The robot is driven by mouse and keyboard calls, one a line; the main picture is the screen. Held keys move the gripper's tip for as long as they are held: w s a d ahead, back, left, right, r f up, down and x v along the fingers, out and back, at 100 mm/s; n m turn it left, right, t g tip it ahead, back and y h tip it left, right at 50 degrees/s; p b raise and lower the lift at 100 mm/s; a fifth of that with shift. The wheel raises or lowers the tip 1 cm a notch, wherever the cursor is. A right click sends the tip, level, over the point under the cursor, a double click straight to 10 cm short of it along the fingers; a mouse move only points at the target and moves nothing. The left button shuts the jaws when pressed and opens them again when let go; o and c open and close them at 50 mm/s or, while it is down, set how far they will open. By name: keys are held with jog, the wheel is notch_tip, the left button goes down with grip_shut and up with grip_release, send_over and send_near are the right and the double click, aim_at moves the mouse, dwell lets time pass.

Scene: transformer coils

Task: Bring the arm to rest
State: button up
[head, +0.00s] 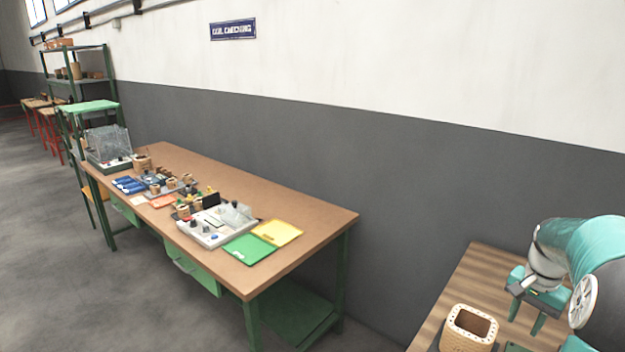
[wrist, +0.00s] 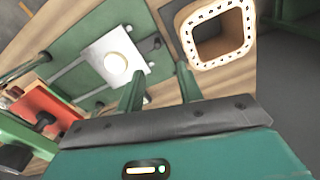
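My arm (head: 580,245) is bent over the wooden table at the lower right of the head view. My gripper (head: 527,308) hangs at its end above that table. In the wrist view my gripper (wrist: 160,78) shows two green fingers apart, with nothing between them. A square, hollow wooden coil former (head: 468,328) with a pale, holed rim stands beside my gripper. It also shows in the wrist view (wrist: 185,18), just beyond the right finger.
In the wrist view, a green fixture (wrist: 82,88) with a white plate (wrist: 112,75) and a red block (wrist: 50,108) lie on the wooden top. A long brown workbench (head: 310,215) with testers, coils and green and yellow folders stands left, along the wall. The grey floor is clear.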

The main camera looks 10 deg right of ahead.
jog(key=a+r+n+t+h, duration=0.1)
jog(key=a+r+n, duration=0.25)
jog(key=a, duration=0.75)
jog(key=a+r+n+t, duration=0.1)
jog(key=a+r+n, duration=0.3)
jog(key=a, duration=0.7)
jog(key=s+a+n+t, duration=0.1)
jog(key=s+a+n, duration=0.1)
jog(key=s+a, duration=0.3)
jog(key=s+a+r+n+t+y, duration=0.1)
jog(key=s+a+n+t, duration=0.1)
jog(key=s+a, duration=0.4)
jog(key=a+n, duration=0.1)
jog(key=a, duration=0.4)
jog(key=shift+r, duration=0.15)
jog(key=shift+d, duration=0.15)
